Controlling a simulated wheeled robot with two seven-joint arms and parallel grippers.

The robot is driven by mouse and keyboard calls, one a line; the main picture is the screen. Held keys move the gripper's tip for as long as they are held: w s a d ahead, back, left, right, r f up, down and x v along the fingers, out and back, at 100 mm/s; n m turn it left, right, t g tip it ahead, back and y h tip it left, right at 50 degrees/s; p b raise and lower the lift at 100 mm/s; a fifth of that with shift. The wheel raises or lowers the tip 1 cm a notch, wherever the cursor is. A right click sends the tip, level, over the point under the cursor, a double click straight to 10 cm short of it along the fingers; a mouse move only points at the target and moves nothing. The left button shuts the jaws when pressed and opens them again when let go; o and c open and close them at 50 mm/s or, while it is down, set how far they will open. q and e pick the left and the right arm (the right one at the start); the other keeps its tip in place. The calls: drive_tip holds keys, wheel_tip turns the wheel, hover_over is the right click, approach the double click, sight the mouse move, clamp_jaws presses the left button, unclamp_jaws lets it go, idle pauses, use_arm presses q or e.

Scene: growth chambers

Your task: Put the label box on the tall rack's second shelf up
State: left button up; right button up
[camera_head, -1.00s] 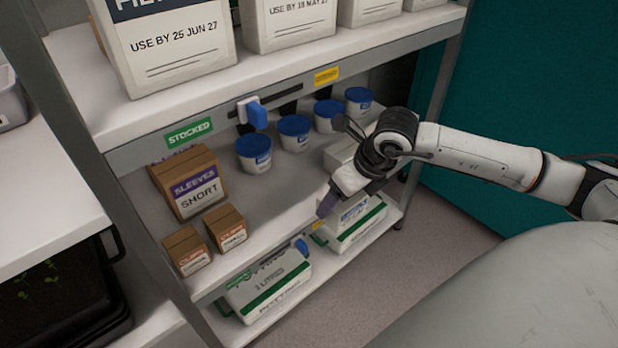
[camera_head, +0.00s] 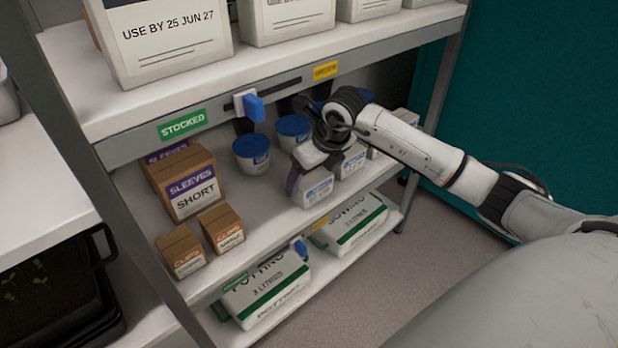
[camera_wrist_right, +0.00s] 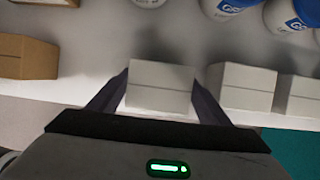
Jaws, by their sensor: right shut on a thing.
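A small white label box with a blue-printed front (camera_head: 313,190) is between the fingers of my right gripper (camera_head: 306,178), which is shut on it. The box is at the front part of the tall rack's second shelf up (camera_head: 262,207), beside similar white boxes (camera_head: 349,161). I cannot tell whether its base touches the shelf. In the right wrist view the held box (camera_wrist_right: 160,84) shows its plain pale top between the two dark fingers (camera_wrist_right: 158,98), left of the neighbouring boxes (camera_wrist_right: 241,87). My left gripper is not in view.
Blue-lidded tubs (camera_head: 251,153) stand behind. Brown sleeve boxes (camera_head: 187,183) and small clip boxes (camera_head: 221,229) stand at left, with bare shelf between them and the held box. The upper shelf edge (camera_head: 290,88) hangs above. Potting bags (camera_head: 265,285) lie on the bottom shelf.

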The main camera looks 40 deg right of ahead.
drive_tip(key=shift+f, duration=0.15)
drive_tip(key=o, duration=1.1)
drive_tip(key=p+v, duration=0.2)
drive_tip(key=v, duration=0.6)
drive_tip(key=shift+w, duration=0.1)
